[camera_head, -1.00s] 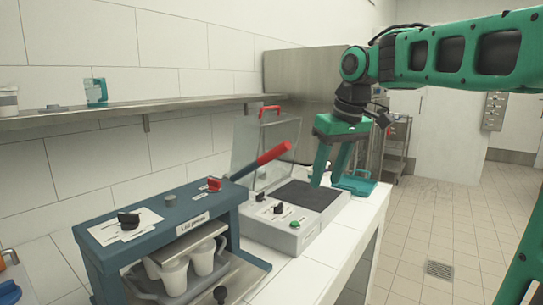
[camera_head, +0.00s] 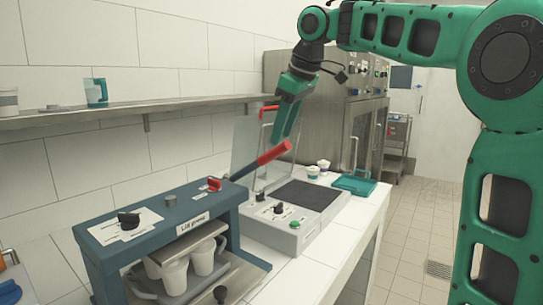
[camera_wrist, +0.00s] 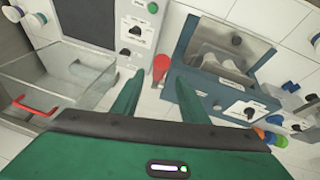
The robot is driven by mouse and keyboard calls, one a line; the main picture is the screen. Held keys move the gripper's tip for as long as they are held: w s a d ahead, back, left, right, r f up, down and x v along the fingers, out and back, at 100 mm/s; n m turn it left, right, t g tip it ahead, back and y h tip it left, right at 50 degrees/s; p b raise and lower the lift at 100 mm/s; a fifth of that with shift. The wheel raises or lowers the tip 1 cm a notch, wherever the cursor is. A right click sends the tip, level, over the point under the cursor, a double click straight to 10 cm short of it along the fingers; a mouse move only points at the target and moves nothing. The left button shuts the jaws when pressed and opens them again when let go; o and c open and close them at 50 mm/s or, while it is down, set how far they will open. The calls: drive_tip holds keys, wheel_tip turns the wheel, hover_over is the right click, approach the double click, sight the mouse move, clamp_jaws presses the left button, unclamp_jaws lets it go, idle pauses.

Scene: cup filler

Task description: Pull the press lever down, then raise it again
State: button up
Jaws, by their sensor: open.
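The blue lid press (camera_head: 165,228) stands at the lower left in the head view, and it also shows at the right of the wrist view (camera_wrist: 222,88). Its lever has a red grip (camera_head: 274,153) and slopes up to the right. My gripper (camera_head: 281,132) points down just above the grip's upper end. In the wrist view the open fingers (camera_wrist: 157,88) lie on either side of the line to the red grip (camera_wrist: 160,66), which appears just beyond the tips. I see no clear contact. Several white cups (camera_head: 175,275) sit inside the press.
A grey sealing machine (camera_head: 293,233) with a raised clear lid (camera_head: 247,150) stands beside the press; the lid is close to my gripper. A teal tray (camera_head: 355,184) and two small cups (camera_head: 313,172) are farther back. A wall shelf (camera_head: 130,109) runs behind.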

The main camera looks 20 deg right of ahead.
sight(275, 153)
drive_tip(key=x, duration=0.7)
drive_tip(key=shift+w+f, duration=0.15)
drive_tip(key=shift+f, duration=0.15)
drive_tip(key=shift+c, duration=0.2)
